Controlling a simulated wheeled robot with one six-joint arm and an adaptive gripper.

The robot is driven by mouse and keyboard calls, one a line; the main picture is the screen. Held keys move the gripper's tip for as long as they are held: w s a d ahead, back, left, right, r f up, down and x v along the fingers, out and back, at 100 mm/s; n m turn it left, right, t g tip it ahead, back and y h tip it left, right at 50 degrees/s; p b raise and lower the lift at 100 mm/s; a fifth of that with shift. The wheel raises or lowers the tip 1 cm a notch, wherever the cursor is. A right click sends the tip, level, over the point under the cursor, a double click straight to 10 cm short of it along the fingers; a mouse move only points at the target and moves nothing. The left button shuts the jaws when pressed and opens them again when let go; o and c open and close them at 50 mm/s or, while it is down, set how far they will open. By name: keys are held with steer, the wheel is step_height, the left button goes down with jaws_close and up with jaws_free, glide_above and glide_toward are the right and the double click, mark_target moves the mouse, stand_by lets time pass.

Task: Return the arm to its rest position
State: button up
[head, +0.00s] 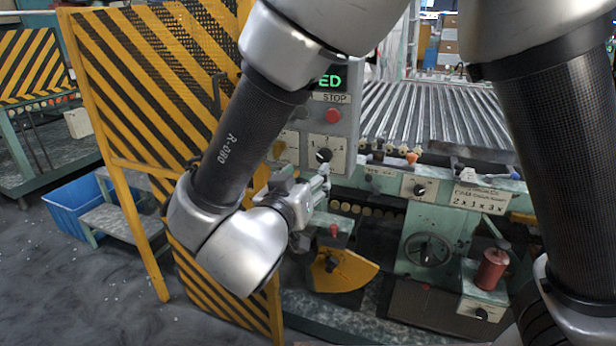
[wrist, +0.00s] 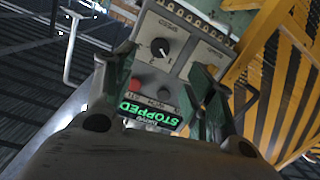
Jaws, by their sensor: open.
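My gripper (head: 322,182) shows in the head view at the end of my bent arm, in front of the machine's control panel (head: 343,140). In the wrist view my gripper (wrist: 152,82) is open, with its two fingers apart and nothing between them. The panel (wrist: 183,70) shows between and beyond the fingers, with a black knob (wrist: 160,48), a red button (wrist: 135,85) and a lit green display (wrist: 150,115) reading "STOPPED". I cannot tell the exact gap between fingertips and panel. My forearm hides part of the panel in the head view.
A yellow-and-black striped guard (head: 140,90) stands close at left of my arm. The green machine bed with metal rollers (head: 435,110) lies at right. A yellow quarter-round plate (head: 345,270) and a handwheel (head: 428,249) sit below. A blue bin (head: 75,205) is on the floor.

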steer(key=s+a+f+n+g+y, duration=0.2)
steer(key=a+f+n+g+y, duration=0.1)
steer(key=a+f+g+y, duration=0.25)
steer(key=s+a+f+n+g+y, duration=0.2)
steer(key=a+f+y, duration=0.35)
steer(key=a, duration=0.25)
steer(key=s+d+r+m+g+h, duration=0.1)
steer(key=d+r, duration=0.4)
steer(key=d, duration=1.2)
steer(key=s+d+r+m+g+h, duration=0.1)
steer(key=d+r, duration=0.5)
steer(key=d, duration=1.1)
steer(key=s+d+r+m+g+h, duration=0.1)
steer(key=s+d+r+h, duration=0.3)
steer(key=d, duration=1.3)
steer(key=shift+s+d+r+m+g, duration=0.35)
steer(key=shift+s+r+g, duration=0.4)
steer(key=shift+s, duration=0.45)
